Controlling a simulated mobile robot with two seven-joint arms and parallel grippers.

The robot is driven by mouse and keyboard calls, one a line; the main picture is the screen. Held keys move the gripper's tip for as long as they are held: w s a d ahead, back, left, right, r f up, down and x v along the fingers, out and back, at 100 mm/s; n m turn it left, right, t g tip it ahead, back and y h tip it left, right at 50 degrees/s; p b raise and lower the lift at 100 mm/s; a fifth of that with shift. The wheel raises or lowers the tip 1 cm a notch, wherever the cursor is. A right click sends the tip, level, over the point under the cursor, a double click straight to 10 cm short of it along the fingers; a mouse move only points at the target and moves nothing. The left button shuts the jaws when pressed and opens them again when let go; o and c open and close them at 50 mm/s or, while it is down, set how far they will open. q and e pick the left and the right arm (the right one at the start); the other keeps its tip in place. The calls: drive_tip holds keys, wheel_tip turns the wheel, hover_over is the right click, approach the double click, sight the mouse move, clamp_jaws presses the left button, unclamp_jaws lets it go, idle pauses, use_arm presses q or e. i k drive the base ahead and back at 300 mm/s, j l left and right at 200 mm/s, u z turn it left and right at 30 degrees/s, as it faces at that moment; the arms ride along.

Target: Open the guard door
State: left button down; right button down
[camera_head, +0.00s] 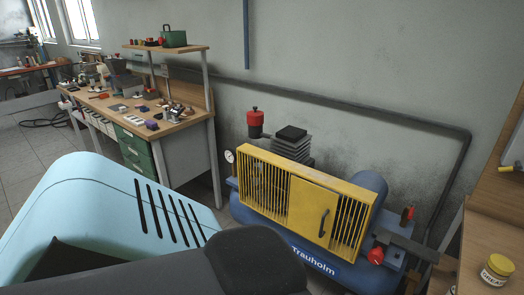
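A yellow slatted guard (262,180) stands on the front of a blue compressor (247,213) labelled "Trauholm". The guard door (305,205) is a plain yellow panel in its middle, between slatted parts. It has a dark upright handle (323,222) near its right edge. The door looks closed, flush with the guard. A large light-blue body with dark slots and a dark rounded part, likely mine, fill the lower left foreground and cover the compressor's lower left. Neither of my grippers is in view.
A workbench (186,138) with small parts and green drawers stands at the left by the wall. A wooden bench edge with a yellow-lidded jar (497,268) is at the right. A red knob (375,256) sticks out right of the guard. A dark pipe (345,106) runs along the wall.

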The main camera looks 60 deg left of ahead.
sight(312, 208)
drive_tip(key=u, duration=1.55)
